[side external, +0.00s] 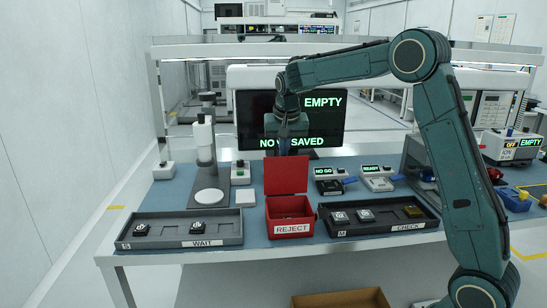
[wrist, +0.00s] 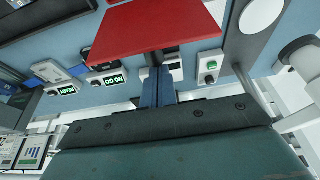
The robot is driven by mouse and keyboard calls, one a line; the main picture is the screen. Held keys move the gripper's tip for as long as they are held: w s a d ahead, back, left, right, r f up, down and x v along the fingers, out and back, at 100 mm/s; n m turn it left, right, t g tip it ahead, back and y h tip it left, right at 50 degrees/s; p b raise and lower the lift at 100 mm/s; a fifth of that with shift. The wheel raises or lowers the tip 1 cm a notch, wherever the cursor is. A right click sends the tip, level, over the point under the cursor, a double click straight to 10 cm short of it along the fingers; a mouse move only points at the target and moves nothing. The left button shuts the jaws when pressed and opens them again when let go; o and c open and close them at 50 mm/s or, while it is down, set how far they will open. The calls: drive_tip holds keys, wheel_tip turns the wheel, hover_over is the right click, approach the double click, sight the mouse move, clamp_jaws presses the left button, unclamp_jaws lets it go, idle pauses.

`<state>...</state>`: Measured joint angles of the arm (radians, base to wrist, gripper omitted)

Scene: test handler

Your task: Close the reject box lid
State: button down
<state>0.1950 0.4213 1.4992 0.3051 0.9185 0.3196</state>
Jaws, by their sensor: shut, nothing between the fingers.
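The red reject box (side external: 290,236) stands at the front middle of the bench, with a white REJECT label on its front. Its red lid (side external: 286,176) is open and stands roughly upright at the box's back edge. Some small things show inside the box, too dim to name. My gripper (side external: 284,148) points down just above and apparently behind the lid's top edge. In the wrist view the lid (wrist: 150,27) lies just beyond my two blue fingers (wrist: 157,72), which are shut and empty. I cannot tell whether they touch the lid.
The WAIT tray (side external: 160,243) is left of the box and the CHECK tray (side external: 375,229) right, both holding small parts. A stand with a round white plate (side external: 208,197) is at the left. NO GO (side external: 328,173) and READY (side external: 377,171) units sit behind right. A monitor (side external: 330,122) stands behind.

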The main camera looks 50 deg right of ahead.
sight(286, 158)
drive_tip(key=shift+a, duration=0.1)
drive_tip(key=shift+s+a+r+t+h, duration=0.15)
drive_tip(key=shift+s+a+t+h, duration=0.35)
drive_tip(key=shift+s+a, duration=0.05)
drive_tip(key=shift+s+a+r+t+h, duration=0.15)
drive_tip(key=shift+s+a+t+h, duration=0.35)
drive_tip(key=shift+s, duration=0.05)
drive_tip(key=shift+s+a+t+h, duration=0.7)
drive_tip(key=shift+s+a, duration=0.05)
drive_tip(key=shift+a, duration=0.05)
drive_tip(key=shift+s+a, duration=0.15)
drive_tip(key=shift+s, duration=0.1)
drive_tip(key=s+a+f, duration=0.6)
drive_tip(key=a+f, duration=0.1)
drive_tip(key=shift+s, duration=0.4)
drive_tip(key=shift+r, duration=0.1)
